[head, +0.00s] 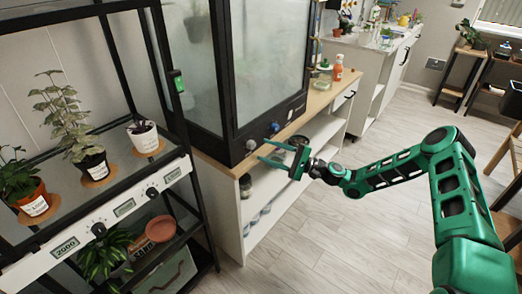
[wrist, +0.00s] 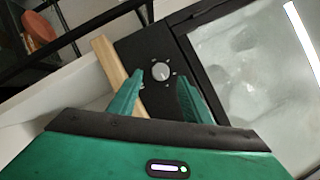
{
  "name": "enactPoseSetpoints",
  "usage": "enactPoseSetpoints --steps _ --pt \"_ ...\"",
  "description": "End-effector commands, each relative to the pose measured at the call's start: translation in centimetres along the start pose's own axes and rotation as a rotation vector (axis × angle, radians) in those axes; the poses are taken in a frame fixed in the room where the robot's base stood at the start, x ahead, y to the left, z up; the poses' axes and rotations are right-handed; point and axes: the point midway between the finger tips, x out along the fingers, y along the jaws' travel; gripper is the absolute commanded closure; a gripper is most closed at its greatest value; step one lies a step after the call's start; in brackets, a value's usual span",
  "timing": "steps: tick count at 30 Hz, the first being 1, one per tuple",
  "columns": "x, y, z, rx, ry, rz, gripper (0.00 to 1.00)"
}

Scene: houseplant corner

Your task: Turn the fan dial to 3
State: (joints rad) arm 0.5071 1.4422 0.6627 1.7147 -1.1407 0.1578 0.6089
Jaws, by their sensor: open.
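A round grey-white dial (wrist: 161,71) with small marks around it sits on the black base panel of the glass cabinet in the wrist view. It also shows as a pale knob (head: 251,144) near the panel's left corner in the head view. A blue knob (head: 275,127) sits further right on the same panel. I cannot read any labels or numbers. My gripper (head: 262,149) is open in front of the panel, close to the pale dial. In the wrist view my two fingers (wrist: 160,82) point at the dial, one on either side, with nothing between them; contact is not clear.
The glass cabinet (head: 264,60) stands on a wooden-topped counter (head: 321,99) with an orange bottle (head: 338,68) further along. At left, a black-framed plant rack (head: 180,110) carries potted plants and has its own knobs (head: 152,192) and displays. The floor (head: 330,240) is clear.

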Motion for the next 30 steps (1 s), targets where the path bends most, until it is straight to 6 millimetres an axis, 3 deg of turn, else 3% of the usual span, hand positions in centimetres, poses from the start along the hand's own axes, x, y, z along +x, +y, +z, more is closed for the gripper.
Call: enactPoseSetpoints --steps 6,12,30 --pt "-4.2 0.0 -0.1 0.001 0.003 -0.001 0.56" --pt "-6.4 0.1 -0.2 0.001 0.003 0.0 0.56" --pt "-7.0 0.1 -0.1 -0.001 0.002 0.007 0.56"
